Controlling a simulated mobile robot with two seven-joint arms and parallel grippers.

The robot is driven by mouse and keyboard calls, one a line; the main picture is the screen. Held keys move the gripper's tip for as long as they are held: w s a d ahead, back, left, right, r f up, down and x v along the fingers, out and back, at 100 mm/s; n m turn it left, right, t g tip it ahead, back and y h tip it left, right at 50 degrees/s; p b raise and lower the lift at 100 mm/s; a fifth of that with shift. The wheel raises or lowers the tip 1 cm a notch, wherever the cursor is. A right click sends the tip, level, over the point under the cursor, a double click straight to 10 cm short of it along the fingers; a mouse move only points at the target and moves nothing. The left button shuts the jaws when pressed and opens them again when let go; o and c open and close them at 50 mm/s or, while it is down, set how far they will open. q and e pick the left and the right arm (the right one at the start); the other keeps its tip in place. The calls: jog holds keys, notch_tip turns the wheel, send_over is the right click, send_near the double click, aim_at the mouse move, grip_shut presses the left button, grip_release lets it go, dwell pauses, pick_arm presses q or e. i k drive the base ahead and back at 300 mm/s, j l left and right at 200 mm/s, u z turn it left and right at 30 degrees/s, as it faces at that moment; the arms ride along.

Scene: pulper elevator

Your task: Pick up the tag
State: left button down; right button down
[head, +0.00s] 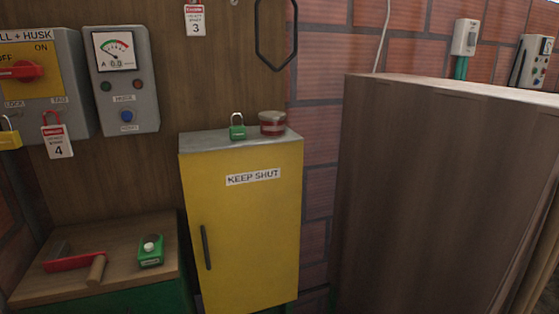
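Two white tags with red tops are in the head view. The tag numbered 3 (195,21) hangs on the wooden board at the top, above the yellow cabinet. The tag numbered 4 (58,142) hangs by a red loop at the lower edge of the grey switch box on the left. Its small print is too small to read. The frame does not show which tag is meant. Neither of my grippers is in view.
A yellow cabinet (245,220) bears a green padlock (237,132) and a red tin (272,123). A wooden bench (110,240) holds a red-handled tool (75,261) and a green device (150,251). A tall brown cabinet (430,190) fills the right.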

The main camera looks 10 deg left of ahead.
aim_at(56, 137)
jog(key=u, duration=1.6)
